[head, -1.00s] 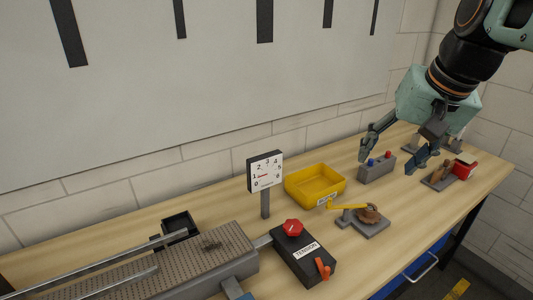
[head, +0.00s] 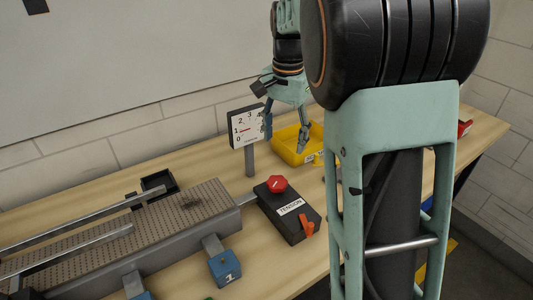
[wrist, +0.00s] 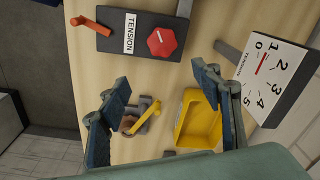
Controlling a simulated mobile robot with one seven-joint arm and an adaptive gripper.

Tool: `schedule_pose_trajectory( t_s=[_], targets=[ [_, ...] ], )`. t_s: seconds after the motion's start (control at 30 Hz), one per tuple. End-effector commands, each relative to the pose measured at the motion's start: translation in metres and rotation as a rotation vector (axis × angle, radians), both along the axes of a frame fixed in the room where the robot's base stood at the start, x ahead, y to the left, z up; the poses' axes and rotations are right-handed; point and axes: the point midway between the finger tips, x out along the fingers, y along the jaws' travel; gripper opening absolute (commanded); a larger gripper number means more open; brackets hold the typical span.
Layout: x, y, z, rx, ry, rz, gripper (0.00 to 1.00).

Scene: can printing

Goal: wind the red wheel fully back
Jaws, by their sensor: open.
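The red wheel (head: 277,184) is a faceted knob on top of the dark box labelled TENSION (head: 288,210). It also shows at the top of the wrist view (wrist: 161,42). A red-orange lever (head: 307,228) stands on the same box. The white TENSION dial (head: 247,128) behind the box has a red needle near 1. My gripper (head: 286,132) is open and empty, above the table by the dial and the yellow bin. In the wrist view its fingers (wrist: 162,82) are spread wide, with the wheel beyond them and not between them.
The yellow bin (head: 283,151) sits behind the TENSION box. A perforated grey bed with rails (head: 130,240) lies at the left, with a blue block marked 1 (head: 225,267). The yellow-handled crank (wrist: 146,118) shows in the wrist view. My arm hides much of the right side.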

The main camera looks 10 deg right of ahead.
Motion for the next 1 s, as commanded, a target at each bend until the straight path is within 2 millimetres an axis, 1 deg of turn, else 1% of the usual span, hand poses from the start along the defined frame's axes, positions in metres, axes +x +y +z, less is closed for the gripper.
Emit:
schedule_pose_trajectory(
  t_s=[0.03, 0.07, 0.17, 0.27, 0.37, 0.6, 0.7, 0.83, 1.0],
  targets=[
    [0.001, 0.005, -0.017, 0.005, 0.023, -0.027, 0.59],
    [0.001, 0.008, -0.023, 0.006, 0.032, -0.039, 0.59],
    [0.001, 0.013, -0.035, 0.012, 0.050, -0.066, 0.59],
    [0.001, 0.015, -0.043, 0.013, 0.054, -0.072, 0.59],
    [0.001, 0.015, -0.056, 0.013, 0.056, -0.072, 0.59],
    [0.000, 0.015, -0.102, 0.012, 0.056, -0.069, 0.59],
    [0.000, 0.014, -0.118, 0.012, 0.055, -0.070, 0.59],
    [0.001, 0.014, -0.134, 0.012, 0.053, -0.070, 0.59],
    [0.001, 0.014, -0.142, 0.013, 0.051, -0.070, 0.59]
  ],
)
